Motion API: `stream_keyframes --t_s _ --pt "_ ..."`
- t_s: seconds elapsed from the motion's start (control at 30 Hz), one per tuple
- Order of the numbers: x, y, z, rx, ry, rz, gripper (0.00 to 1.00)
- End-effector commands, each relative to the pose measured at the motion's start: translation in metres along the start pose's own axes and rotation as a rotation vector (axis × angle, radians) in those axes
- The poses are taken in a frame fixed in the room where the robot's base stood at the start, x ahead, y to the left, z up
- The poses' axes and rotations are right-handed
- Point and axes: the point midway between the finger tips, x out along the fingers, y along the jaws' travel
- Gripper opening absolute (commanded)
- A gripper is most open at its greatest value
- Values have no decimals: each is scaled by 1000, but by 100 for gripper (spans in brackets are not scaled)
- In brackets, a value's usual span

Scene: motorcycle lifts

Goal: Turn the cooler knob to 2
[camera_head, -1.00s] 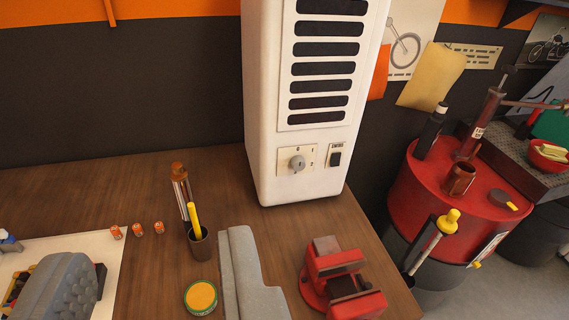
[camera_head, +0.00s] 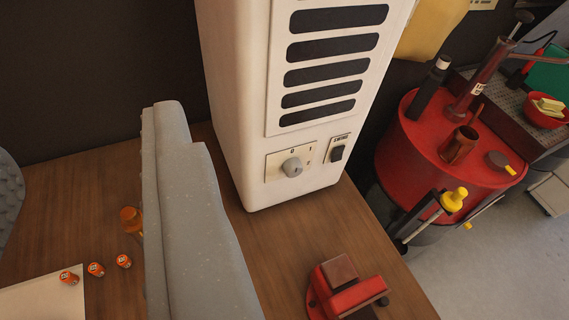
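The cooler (camera_head: 232,110) is a tall white box with dark vent slots, standing on the wooden bench. Its round grey knob (camera_head: 292,167) sits on a cream plate low on the front, with small marks 0, 1 and 2 at its top and right. Which mark the knob points at is too small to tell. My gripper (camera_head: 88,135) shows as two grey fingers, one at the left edge and one left of the cooler.
A dark switch (camera_head: 337,153) sits right of the knob. A red vise (camera_head: 345,288) stands on the bench in front of the cooler. Several small orange cans (camera_head: 96,269) lie at the left. A red drum (camera_head: 410,150) with tools stands right of the bench.

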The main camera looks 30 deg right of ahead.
Motion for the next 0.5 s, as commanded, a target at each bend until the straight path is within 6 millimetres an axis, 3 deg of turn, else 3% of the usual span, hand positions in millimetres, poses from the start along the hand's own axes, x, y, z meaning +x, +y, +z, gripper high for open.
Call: stream_keyframes --t_s 0.2,0.3,0.33,0.5 --pt "0 0 0 0 0 0 36" --pt "2 1 1 -9 1 5 56" --pt "4 2 3 -20 2 10 56" --pt "45 26 33 -217 27 104 56"
